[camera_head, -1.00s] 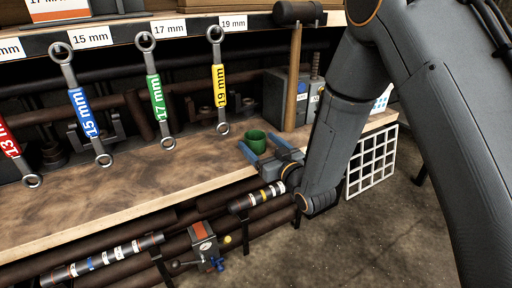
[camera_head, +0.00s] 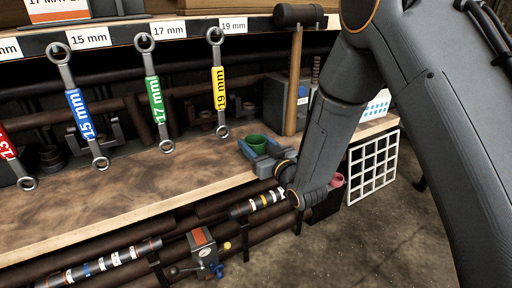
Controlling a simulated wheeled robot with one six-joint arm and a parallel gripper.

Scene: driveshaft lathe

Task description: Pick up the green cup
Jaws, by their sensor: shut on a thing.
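The green cup (camera_head: 258,143) stands upright at the right part of the wooden workbench (camera_head: 130,205), near its front edge. My gripper (camera_head: 258,150) reaches in from the right, low over the bench, and its blue fingers are shut on the cup. The lower part of the cup is hidden behind the near finger. I cannot tell whether the cup's base touches the bench.
Wrenches hang above the bench, among them a green one (camera_head: 156,97) and a yellow one (camera_head: 219,86). A hammer (camera_head: 296,70) and a grey block stand behind the cup. A white grid (camera_head: 373,167) and a pink item (camera_head: 338,180) are at right. The bench's left is clear.

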